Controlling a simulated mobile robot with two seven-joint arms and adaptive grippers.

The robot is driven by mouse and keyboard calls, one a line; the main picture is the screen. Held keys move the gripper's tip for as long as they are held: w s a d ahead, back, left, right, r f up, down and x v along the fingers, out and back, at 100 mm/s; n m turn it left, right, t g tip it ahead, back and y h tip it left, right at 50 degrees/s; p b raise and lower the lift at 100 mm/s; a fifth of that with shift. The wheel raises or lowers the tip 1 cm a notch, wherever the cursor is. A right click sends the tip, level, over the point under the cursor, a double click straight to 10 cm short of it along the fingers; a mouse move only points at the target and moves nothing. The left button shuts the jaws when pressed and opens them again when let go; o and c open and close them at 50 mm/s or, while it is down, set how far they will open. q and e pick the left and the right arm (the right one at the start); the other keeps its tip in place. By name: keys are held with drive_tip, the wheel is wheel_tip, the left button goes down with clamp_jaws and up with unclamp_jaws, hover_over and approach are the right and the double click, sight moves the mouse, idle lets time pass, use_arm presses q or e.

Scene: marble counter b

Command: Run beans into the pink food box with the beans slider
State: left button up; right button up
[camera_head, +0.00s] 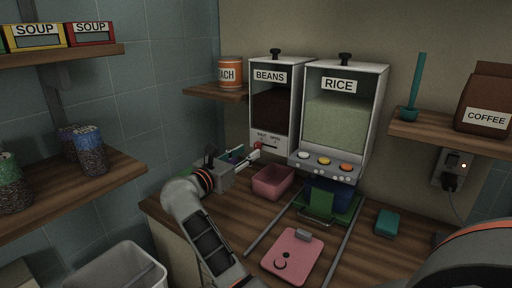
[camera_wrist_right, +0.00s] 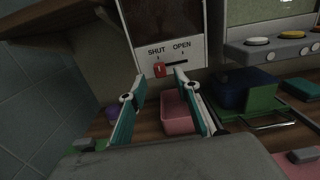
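The beans dispenser (camera_head: 273,103) stands at the back with a dark fill. Its red slider knob (camera_head: 257,146) sits at the SHUT end of the slot, and the knob also shows in the right wrist view (camera_wrist_right: 159,70). The pink food box (camera_head: 271,184) stands open on the counter below the dispenser; it shows between my fingers in the wrist view (camera_wrist_right: 178,124), with no beans visible in it. My right gripper (camera_head: 248,154) is open at the slider; its fingertips (camera_wrist_right: 159,77) frame the knob, contact unclear. My left gripper is out of view.
The rice dispenser (camera_head: 338,118) with its buttons stands right of the beans, a blue container (camera_head: 328,191) on green below it. A pink lid (camera_head: 292,254) lies in front between metal rails. A teal box (camera_head: 387,223) lies right. Shelves flank both sides.

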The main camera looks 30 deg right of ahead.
sight(256, 147)
drive_tip(key=shift+x, duration=2.65)
clamp_jaws()
